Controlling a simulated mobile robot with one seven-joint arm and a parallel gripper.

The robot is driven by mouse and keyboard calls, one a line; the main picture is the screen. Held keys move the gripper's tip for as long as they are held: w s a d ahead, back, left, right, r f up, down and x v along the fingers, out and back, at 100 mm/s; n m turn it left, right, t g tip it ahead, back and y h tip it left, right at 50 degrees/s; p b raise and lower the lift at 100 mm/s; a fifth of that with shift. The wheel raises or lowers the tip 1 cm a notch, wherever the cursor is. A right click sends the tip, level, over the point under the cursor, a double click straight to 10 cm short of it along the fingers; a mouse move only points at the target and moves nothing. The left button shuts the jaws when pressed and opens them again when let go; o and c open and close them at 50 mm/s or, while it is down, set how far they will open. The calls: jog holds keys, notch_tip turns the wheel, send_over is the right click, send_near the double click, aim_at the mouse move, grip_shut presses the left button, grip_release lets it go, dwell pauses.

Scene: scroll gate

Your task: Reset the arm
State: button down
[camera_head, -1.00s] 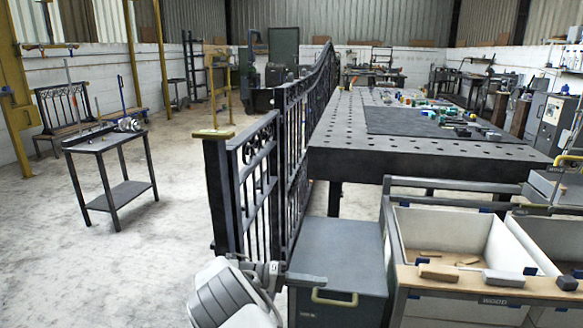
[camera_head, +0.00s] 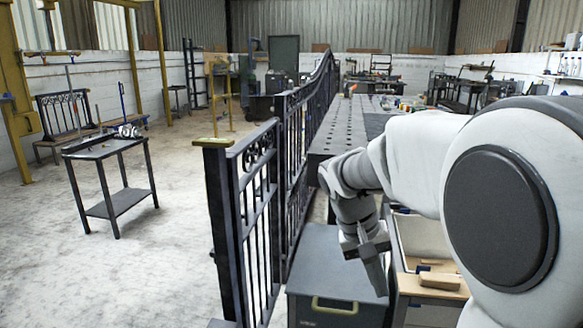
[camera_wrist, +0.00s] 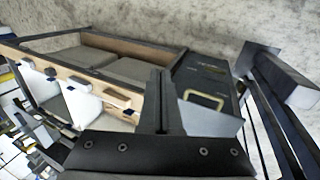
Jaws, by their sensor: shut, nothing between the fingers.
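My arm reaches in from the right edge of the head view and hangs down in front of the perforated table (camera_head: 340,125). My gripper (camera_head: 381,291) points downward, shut and empty, above the right part of a grey cabinet (camera_head: 318,262). In the wrist view my gripper (camera_wrist: 163,78) shows as a dark narrow pair of closed fingers between the bins and the cabinet (camera_wrist: 190,75). It appears apart from both.
The dark iron gate (camera_head: 220,215) stands left of the cabinet, with its post (camera_wrist: 285,80) at the right in the wrist view. A wood-edged bin unit (camera_wrist: 70,75) is beside my gripper. A small dark table (camera_head: 105,150) stands farther left, with open floor around it.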

jog(key=s+a+r+n+t+y, duration=0.1)
jog(key=s+r+t+y, duration=0.15)
jog(key=s, duration=0.65)
jog(key=s+a+r+n+t+y, duration=0.15)
jog(key=s+t, duration=0.25)
jog(key=s, duration=0.4)
notch_tip(320, 180, up, 26)
jog(key=p, duration=2.6)
jog(key=shift+d+m, duration=0.15)
jog(key=shift+m, duration=0.2)
